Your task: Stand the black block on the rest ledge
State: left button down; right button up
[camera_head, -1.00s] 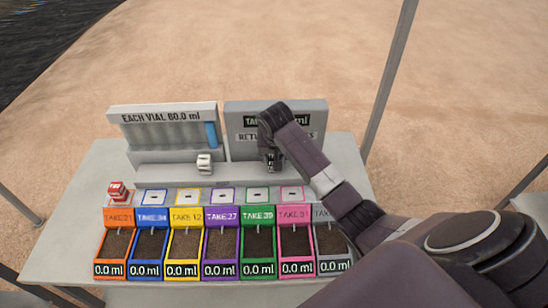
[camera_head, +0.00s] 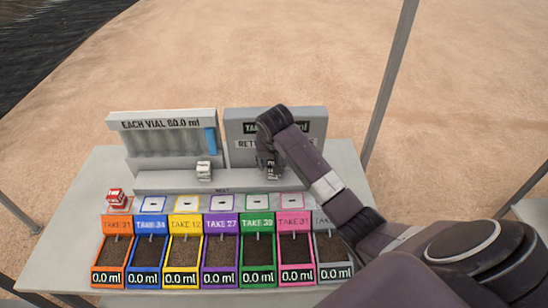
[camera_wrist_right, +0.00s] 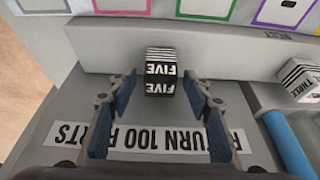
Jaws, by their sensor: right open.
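The black block (camera_wrist_right: 160,70) shows in the right wrist view with white FIVE lettering and a striped face. It sits between the spread fingers of my right gripper (camera_wrist_right: 161,82), with a gap on each side. In the head view my right gripper (camera_head: 270,170) is low over the right part of the rest ledge (camera_head: 238,183) and mostly covers the block. My left gripper is not in view.
A grey panel (camera_head: 310,125) rises behind my gripper, beside a rack (camera_head: 165,120) with a blue vial (camera_head: 211,140). A red block (camera_head: 116,198) and several coloured soil bins (camera_head: 220,255) are in front.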

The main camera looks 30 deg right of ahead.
jog(key=b+v, duration=0.1)
jog(key=v, duration=0.9)
jog(key=shift+r, duration=0.2)
jog(key=shift+s, duration=0.1)
dwell(0.9)
